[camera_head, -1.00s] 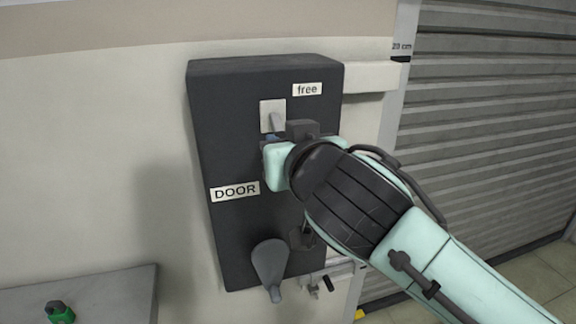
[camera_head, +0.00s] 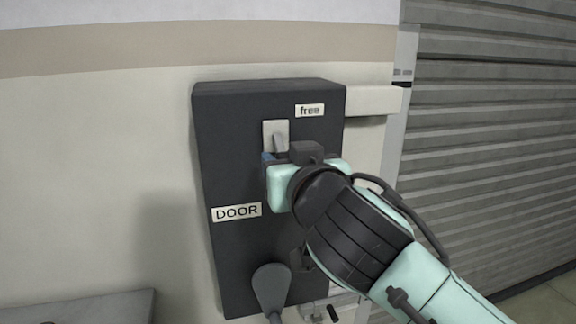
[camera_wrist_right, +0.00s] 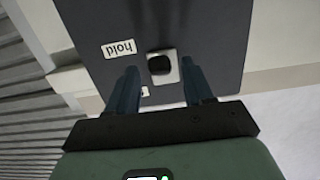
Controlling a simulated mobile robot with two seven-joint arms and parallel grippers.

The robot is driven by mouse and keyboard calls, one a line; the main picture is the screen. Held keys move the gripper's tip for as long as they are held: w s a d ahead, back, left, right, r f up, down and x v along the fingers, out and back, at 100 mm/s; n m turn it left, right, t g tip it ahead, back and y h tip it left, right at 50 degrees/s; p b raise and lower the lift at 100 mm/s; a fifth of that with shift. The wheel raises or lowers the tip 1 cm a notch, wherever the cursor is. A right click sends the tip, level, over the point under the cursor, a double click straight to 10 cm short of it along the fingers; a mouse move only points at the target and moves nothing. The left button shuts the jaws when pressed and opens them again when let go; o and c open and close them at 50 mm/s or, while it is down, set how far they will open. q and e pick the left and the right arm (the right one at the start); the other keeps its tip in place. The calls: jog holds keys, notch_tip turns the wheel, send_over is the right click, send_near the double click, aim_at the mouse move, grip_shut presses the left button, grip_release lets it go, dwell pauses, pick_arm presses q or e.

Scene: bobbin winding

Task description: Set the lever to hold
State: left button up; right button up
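A small lever on a light plate (camera_head: 276,133) sits on the dark box marked DOOR (camera_head: 236,212). A "free" label (camera_head: 309,111) is at its upper right. In the right wrist view the lever's dark end (camera_wrist_right: 159,65) shows end-on on its plate, with a "hold" label (camera_wrist_right: 118,49) upside down beside it. My right gripper (camera_head: 270,160) is close by the lever, just below it in the head view. In the wrist view its two blue fingers (camera_wrist_right: 160,75) are spread, with the lever in the gap between their tips; no contact shows. My left gripper is not in view.
A grey paddle-shaped handle (camera_head: 271,288) hangs at the box's lower edge, below my right arm. A ribbed shutter (camera_head: 490,130) stands at the right. A grey ledge (camera_head: 80,308) is at the lower left. The wall left of the box is clear.

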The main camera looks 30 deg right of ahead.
jog(key=shift+w+f, duration=0.15)
jog(key=shift+f, duration=0.05)
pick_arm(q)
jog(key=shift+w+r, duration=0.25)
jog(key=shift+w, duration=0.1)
pick_arm(e)
jog(key=v, duration=1.3)
jog(key=shift+s, duration=0.2)
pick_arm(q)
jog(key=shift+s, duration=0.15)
pick_arm(e)
jog(key=shift+a+r, duration=0.15)
